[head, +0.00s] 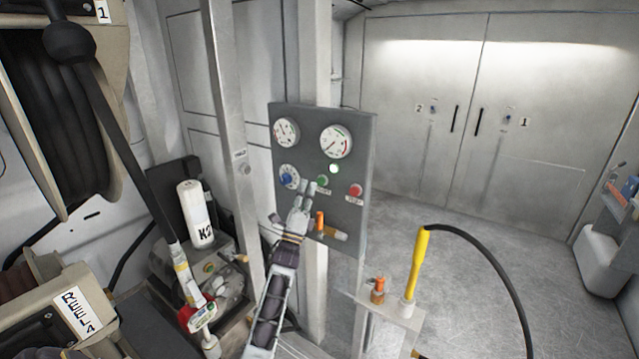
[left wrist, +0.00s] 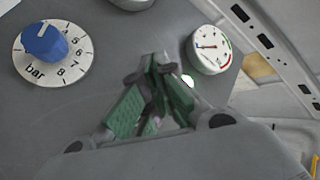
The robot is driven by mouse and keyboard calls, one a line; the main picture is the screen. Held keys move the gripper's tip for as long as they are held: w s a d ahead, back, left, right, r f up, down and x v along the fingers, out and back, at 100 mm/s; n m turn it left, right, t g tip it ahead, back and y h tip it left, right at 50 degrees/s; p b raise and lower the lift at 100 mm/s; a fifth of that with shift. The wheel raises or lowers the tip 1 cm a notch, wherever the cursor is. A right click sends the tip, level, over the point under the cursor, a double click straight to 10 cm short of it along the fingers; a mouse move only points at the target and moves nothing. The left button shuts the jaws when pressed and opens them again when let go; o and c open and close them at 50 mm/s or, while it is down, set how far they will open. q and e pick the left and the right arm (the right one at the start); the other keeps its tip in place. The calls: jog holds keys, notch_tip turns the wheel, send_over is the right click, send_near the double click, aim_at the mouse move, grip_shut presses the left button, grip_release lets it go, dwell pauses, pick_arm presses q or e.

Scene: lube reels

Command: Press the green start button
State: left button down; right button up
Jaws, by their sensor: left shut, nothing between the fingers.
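The green start button (head: 322,180) is on the grey control panel (head: 358,140), left of a red button (head: 355,190) and below a small lit lamp (head: 334,168). My left gripper (head: 307,188) is in front of the panel, its shut, empty fingertips just left of and close to the green button. I cannot tell whether they touch it. In the left wrist view the closed fingers (left wrist: 158,65) point at the panel face, with the lit lamp (left wrist: 187,80) beside them. The green button is not clearly visible there. My right gripper is out of view.
The panel also carries a blue pressure knob (head: 287,178), two gauges (head: 336,141) and an orange lever (head: 320,221) below the gripper. A yellow-handled nozzle (head: 418,265) stands on a small shelf at lower right. Open floor lies beyond, before the metal doors.

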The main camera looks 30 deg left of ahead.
pick_arm(q)
jog(key=s+p, duration=0.1)
jog(key=s, duration=0.3)
jog(key=shift+s+a, duration=0.1)
jog(key=shift+a, duration=0.05)
dwell(1.1)
